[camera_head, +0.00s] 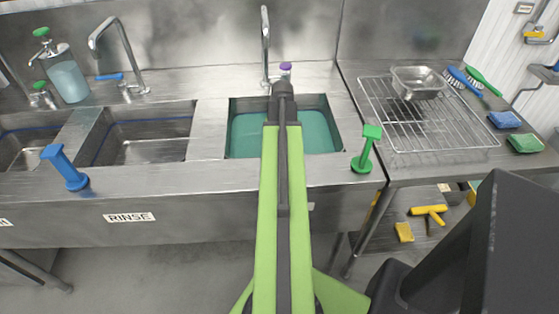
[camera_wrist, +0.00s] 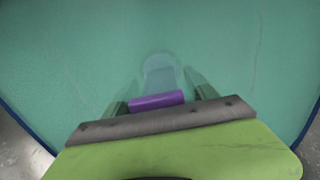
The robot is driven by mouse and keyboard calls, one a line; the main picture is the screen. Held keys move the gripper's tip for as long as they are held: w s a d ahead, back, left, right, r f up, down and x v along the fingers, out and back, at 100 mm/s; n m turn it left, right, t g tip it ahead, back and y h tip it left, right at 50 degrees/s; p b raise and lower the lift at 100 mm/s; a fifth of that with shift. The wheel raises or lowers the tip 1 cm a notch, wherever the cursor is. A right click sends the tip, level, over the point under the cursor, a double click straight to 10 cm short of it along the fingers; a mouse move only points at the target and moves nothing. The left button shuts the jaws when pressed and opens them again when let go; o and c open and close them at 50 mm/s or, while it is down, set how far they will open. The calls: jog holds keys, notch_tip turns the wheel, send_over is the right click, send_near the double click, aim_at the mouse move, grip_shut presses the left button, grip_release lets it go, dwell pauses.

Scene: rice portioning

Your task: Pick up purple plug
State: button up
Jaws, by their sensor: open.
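In the wrist view, the purple plug (camera_wrist: 156,100) shows as a short purple bar in front of the teal liquid. A pale round shape lies just beyond it; I cannot tell if it is part of the plug. My gripper (camera_wrist: 163,98) is open, with one green finger on each side of the bar and small gaps showing. The lower part of the bar is hidden behind the grey gripper edge. In the head view, my arm hides the gripper and the middle of the filled sink (camera_head: 318,132).
A purple-topped item (camera_head: 286,67) shows behind the filled sink. A green plug (camera_head: 366,150) stands at its right front, a blue plug (camera_head: 65,168) far left. A tap (camera_head: 265,45) rises behind. A wire rack (camera_head: 400,115) holds a metal pan (camera_head: 418,82).

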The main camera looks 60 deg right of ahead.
jog(key=shift+r, duration=0.15)
grip_shut()
dwell(0.4)
